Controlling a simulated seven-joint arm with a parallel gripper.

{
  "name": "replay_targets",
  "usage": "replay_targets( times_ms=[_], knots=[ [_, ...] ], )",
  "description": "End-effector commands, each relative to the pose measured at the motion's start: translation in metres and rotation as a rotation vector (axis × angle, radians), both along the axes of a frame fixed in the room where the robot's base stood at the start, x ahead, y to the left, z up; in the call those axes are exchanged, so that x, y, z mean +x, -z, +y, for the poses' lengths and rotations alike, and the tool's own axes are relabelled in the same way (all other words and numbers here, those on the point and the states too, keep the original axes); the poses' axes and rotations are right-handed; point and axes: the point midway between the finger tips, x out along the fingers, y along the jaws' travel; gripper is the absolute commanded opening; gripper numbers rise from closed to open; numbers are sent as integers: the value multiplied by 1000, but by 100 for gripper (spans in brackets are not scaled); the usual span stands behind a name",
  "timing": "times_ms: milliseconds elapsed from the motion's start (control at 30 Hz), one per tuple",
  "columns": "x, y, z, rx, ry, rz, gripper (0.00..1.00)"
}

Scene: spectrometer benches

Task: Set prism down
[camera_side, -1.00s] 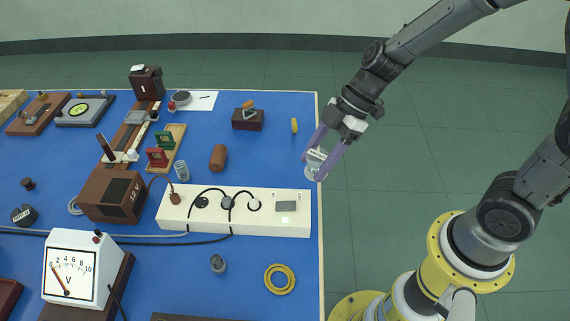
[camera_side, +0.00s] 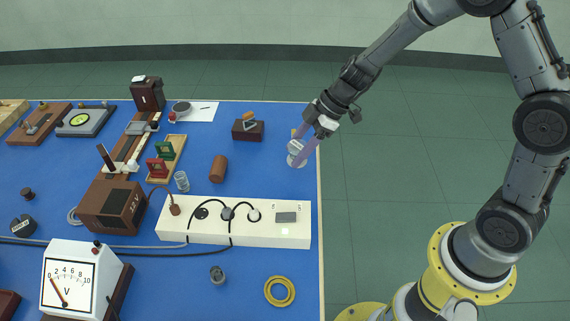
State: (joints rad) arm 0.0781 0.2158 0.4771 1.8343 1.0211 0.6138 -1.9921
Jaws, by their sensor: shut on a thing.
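My gripper (camera_side: 298,148) is at the right part of the blue bench, near its right edge. Its purple fingers are shut on a small clear and whitish piece, which I take as the prism (camera_side: 296,159). Its outline is partly covered by the fingers and too small to make out fully. The prism shows over the blue top; I cannot tell whether it touches the surface. A brown block (camera_side: 248,131) with a pale triangular piece and an orange piece on top stands to the left of my gripper.
A long white box (camera_side: 270,234) with black leads lies in front of my gripper. A brown cylinder (camera_side: 218,168), a clear jar (camera_side: 181,181) and a yellow ring (camera_side: 279,291) stand apart from it.

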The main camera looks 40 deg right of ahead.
Motion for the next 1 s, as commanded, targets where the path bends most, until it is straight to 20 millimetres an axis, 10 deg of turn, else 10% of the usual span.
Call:
replay_targets(
  times_ms=[633, 1000],
  knots=[
    [36, 69, 7, 1, 0, 4, 0],
    [36, 75, 6, 0, -1, 0, 0]
  ],
)
